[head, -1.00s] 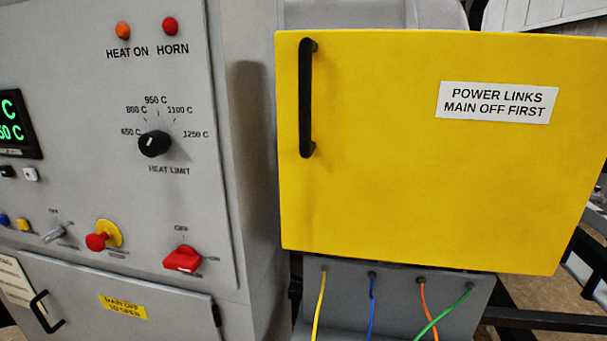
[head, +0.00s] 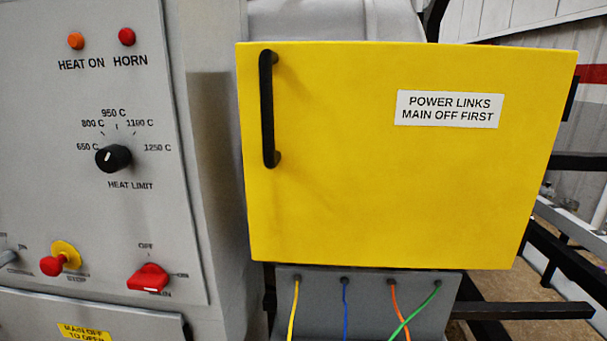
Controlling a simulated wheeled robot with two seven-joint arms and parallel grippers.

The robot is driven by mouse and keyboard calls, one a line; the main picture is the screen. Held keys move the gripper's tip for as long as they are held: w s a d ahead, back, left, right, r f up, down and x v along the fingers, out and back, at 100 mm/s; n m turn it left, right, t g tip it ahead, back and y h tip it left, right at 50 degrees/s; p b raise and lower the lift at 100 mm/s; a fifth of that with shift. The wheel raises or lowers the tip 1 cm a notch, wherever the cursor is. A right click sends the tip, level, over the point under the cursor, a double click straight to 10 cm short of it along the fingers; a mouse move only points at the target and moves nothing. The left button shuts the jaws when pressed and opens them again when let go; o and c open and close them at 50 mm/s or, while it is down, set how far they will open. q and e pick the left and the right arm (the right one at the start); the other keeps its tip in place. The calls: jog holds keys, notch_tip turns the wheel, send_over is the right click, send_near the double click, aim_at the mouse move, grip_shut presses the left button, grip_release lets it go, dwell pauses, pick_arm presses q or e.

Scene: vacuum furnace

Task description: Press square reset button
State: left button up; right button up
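No square reset button shows in the head view now. The part of the grey control panel (head: 60,215) in view carries a HEAT LIMIT knob (head: 113,158), a red mushroom stop button on a yellow base (head: 54,264), a red main switch (head: 149,279) and part of a grey control switch (head: 8,257) cut by the left edge. The main switch's white mark points toward the right, near ON. Neither of my grippers is in view.
A closed yellow door (head: 400,180) marked POWER LINKS MAIN OFF FIRST has a black handle (head: 267,110). Orange (head: 76,41) and red (head: 127,37) lamps sit above the knob. Coloured wires (head: 345,305) hang below the door. Dark frame bars (head: 520,311) stand at right.

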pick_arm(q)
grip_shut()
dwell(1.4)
